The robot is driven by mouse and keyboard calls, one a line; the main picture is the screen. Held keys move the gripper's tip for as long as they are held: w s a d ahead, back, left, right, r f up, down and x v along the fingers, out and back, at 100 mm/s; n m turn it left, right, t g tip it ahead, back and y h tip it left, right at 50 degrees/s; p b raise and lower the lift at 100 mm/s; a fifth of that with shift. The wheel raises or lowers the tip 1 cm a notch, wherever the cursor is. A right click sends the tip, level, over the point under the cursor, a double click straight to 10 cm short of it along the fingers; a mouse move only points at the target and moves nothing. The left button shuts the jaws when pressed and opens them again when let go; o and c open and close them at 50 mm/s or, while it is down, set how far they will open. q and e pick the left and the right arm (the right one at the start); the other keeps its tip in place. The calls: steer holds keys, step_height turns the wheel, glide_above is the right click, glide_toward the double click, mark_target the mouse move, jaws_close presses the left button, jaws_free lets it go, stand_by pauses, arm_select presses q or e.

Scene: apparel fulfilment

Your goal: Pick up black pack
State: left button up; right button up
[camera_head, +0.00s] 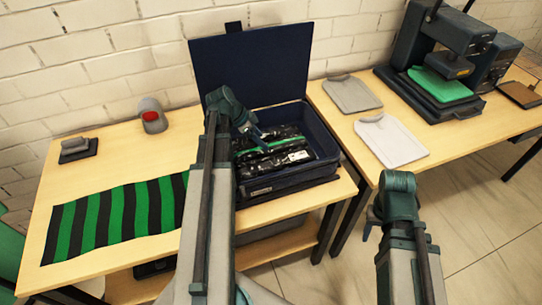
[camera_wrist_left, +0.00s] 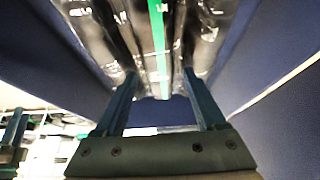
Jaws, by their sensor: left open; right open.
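Black packs (camera_head: 270,161) in glossy clear wrap, with white print and a green band, lie in the dark blue open box (camera_head: 262,191) on the left table. My left gripper (camera_head: 258,138) reaches into the box from above, over the packs. In the left wrist view the fingers of my left gripper (camera_wrist_left: 160,74) are apart, with the black packs (camera_wrist_left: 125,35) and a green band just beyond the tips. Whether the tips touch a pack, I cannot tell. My right gripper (camera_head: 370,222) is empty, in front of the right table, away from the box.
The box's blue lid (camera_head: 250,65) stands upright behind it. A black and green striped cloth (camera_head: 110,215) lies at left on the table (camera_head: 120,140). On the right table, grey folded shirts (camera_head: 392,140) lie beside a press (camera_head: 445,50).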

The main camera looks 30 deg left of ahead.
mark_target(270, 146)
arm_select(q)
steer(key=b+x, duration=0.2)
steer(key=x, duration=0.1)
steer(key=b+x, duration=0.2)
steer(key=shift+w+d, duration=0.15)
steer(key=shift+d, duration=0.15)
steer(key=shift+r, duration=0.1)
jaws_close()
step_height(270, 146, up, 10)
steer(key=p, duration=1)
